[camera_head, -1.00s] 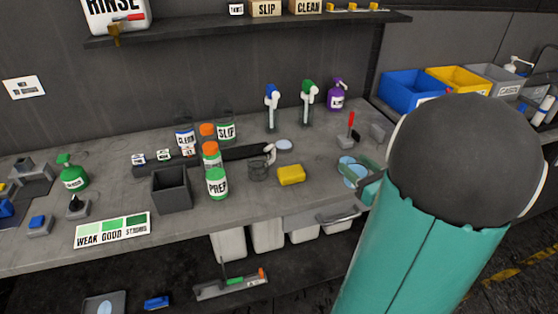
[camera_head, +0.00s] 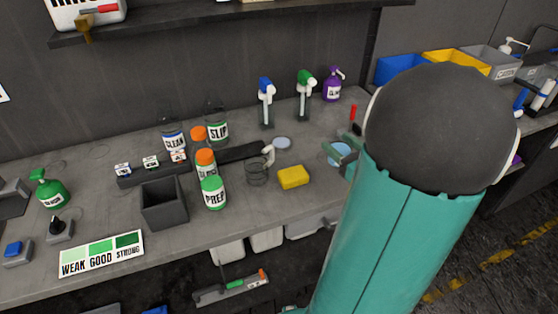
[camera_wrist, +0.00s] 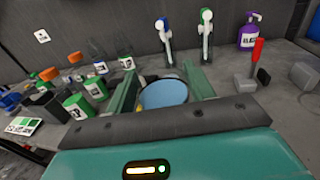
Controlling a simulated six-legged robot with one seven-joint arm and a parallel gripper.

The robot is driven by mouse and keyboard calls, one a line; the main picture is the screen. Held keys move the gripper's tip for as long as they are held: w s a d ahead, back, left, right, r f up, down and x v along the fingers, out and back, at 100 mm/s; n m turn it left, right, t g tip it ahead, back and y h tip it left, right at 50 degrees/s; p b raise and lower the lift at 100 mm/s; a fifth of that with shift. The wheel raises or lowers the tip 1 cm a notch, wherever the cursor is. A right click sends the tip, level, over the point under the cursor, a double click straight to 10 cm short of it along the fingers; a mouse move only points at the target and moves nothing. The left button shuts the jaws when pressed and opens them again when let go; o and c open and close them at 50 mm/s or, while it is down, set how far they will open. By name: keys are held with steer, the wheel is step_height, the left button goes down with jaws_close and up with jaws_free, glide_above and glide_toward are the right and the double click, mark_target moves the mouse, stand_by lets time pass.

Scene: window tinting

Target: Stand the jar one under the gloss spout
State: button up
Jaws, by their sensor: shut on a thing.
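My gripper (camera_wrist: 164,88) is shut on a jar with a round, light-blue top (camera_wrist: 163,94), which sits between its two green fingers in the wrist view. In the head view the jar (camera_head: 340,153) is partly hidden behind my arm; I cannot tell whether its base touches the bench.
Blue (camera_head: 266,100) and green (camera_head: 304,95) spray bottles stand left of the purple bottle. A red-handled tool (camera_wrist: 256,55) and grey blocks (camera_wrist: 292,75) lie right of the jar. A yellow sponge (camera_head: 293,177) and pale disc (camera_head: 283,143) lie left. Bench between jar and sprayers looks clear.

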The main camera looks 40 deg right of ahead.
steer(key=shift+w, duration=0.3)
steer(key=shift+w+f, duration=0.1)
steer(key=shift+w, duration=0.1)
steer(key=w+d+f, duration=0.1)
steer(key=w+f, duration=0.2)
steer(key=w, duration=0.1)
steer(key=w+d+f, duration=0.2)
steer(key=w+f, duration=0.1)
steer(key=w, duration=0.1)
steer(key=w+d+f, duration=0.1)
steer(key=w+f, duration=0.2)
steer(key=w, duration=0.1)
steer(key=shift+w+d+f, duration=0.15)
steer(key=shift+d+f, duration=0.2)
steer(key=shift+f, duration=1.55)
steer(key=shift+f, duration=0.15)
steer(key=o, duration=1)
